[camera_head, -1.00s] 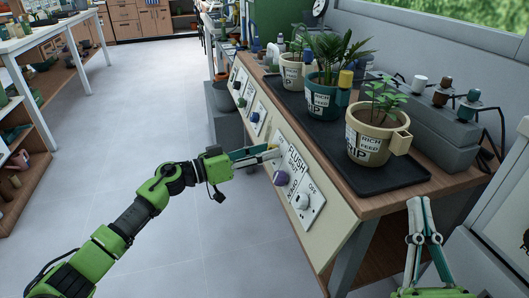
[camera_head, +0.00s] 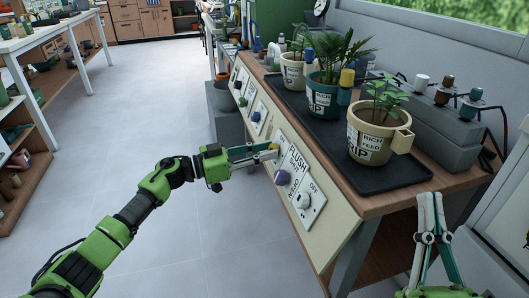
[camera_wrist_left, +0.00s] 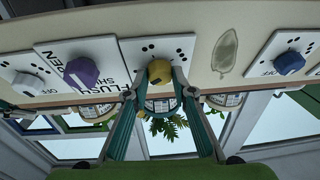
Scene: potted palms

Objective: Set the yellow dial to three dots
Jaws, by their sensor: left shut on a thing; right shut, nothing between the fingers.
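The yellow dial (camera_wrist_left: 159,72) sits on a white plate (camera_wrist_left: 186,42) with groups of black dots around it in the left wrist view. Its pointer setting cannot be read. My left gripper (camera_wrist_left: 160,80) has its teal fingertips on both sides of the dial and is shut on it. In the head view the left gripper (camera_head: 272,152) reaches the sloped panel from the left, and the fingers mostly hide the dial. My right gripper (camera_head: 430,197) is shut and empty, pointing up at the lower right, apart from the panel.
A purple knob (camera_head: 282,177) and a white knob (camera_head: 302,200) sit nearer on the sloped panel; a blue dial (camera_wrist_left: 289,62) is on the other side. Potted plants stand in a black tray (camera_head: 385,180) on the bench above. The floor at left is clear.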

